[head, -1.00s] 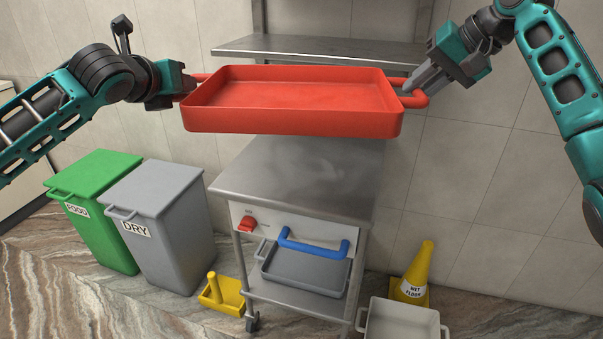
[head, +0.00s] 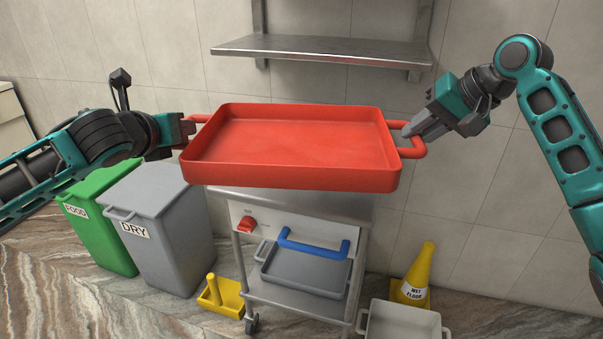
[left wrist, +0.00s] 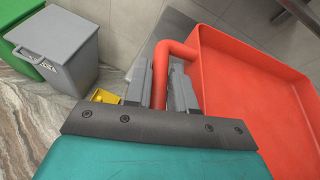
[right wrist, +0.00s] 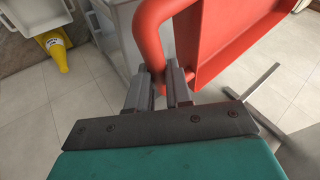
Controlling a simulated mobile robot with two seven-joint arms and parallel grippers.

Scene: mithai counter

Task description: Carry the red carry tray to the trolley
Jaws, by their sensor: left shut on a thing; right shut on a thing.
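The red carry tray (head: 290,140) is empty and held between my two grippers, roughly level, in front of the steel trolley (head: 222,199). In the head view it hides most of the trolley's top, and I cannot tell whether it touches it. My left gripper (head: 188,127) is shut on the tray's left handle, which also shows in the left wrist view (left wrist: 160,75). My right gripper (head: 408,130) is shut on the right handle, which also shows in the right wrist view (right wrist: 150,40).
Green (head: 95,240) and grey (head: 165,230) bins stand left. A yellow object (head: 220,298), a wet floor cone (head: 414,275) and a pale crate (head: 402,322) are on the floor. A wall shelf (head: 320,50) is behind.

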